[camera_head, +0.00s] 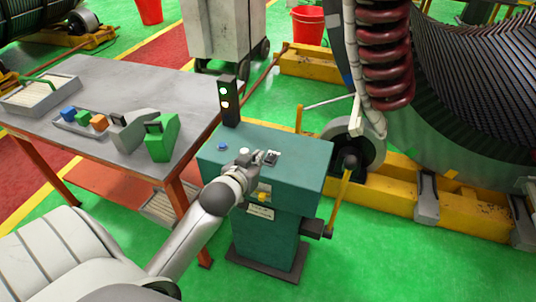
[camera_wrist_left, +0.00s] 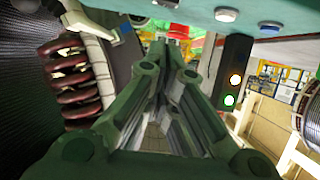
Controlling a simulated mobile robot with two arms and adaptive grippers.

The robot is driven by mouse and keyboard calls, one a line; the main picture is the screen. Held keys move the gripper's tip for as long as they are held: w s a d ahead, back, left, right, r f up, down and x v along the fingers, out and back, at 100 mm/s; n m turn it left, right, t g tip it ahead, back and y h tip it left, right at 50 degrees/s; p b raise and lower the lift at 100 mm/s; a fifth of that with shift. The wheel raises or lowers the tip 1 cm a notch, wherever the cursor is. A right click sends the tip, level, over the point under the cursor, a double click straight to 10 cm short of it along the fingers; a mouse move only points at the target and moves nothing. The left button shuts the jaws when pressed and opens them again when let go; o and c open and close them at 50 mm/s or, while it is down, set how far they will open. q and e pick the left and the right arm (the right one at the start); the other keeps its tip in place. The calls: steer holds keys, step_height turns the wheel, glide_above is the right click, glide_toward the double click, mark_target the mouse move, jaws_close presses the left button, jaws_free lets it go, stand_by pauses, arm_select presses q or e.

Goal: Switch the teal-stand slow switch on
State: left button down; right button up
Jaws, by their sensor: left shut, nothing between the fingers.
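The teal stand (camera_head: 300,155) is a box-topped pedestal right of the table. A small dark switch (camera_head: 273,156) sits on its top; its lever position is too small to tell. My left gripper (camera_head: 259,157) is shut and empty, with its tips just left of the switch; I cannot tell if they touch it. In the left wrist view the shut fingers (camera_wrist_left: 165,50) point toward the stand's top (camera_wrist_left: 190,13), and the switch cannot be clearly made out. My right gripper is not in view.
A blue button (camera_head: 222,146) and a white button (camera_head: 244,151) lie left of the gripper. A signal tower (camera_head: 228,101) with lit green and orange-white lamps stands at the back-left corner. A black-knobbed yellow lever (camera_head: 341,197) rises at the right side. The table (camera_head: 95,95) is left.

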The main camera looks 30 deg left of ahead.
arm_select(q)
steer(key=shift+a+r, duration=0.1)
steer(key=shift+r, duration=0.85)
steer(key=p, duration=0.2)
glide_above(270, 158)
steer(key=s, duration=0.2)
step_height(270, 158, down, 4)
steer(key=shift+w+r, duration=0.1)
steer(key=shift+w, duration=0.05)
steer(key=f, duration=0.2)
steer(key=shift+s+d+f, duration=0.25)
steer(key=shift+f, duration=0.05)
steer(key=shift+s+f, duration=0.15)
steer(key=shift+f, duration=0.55)
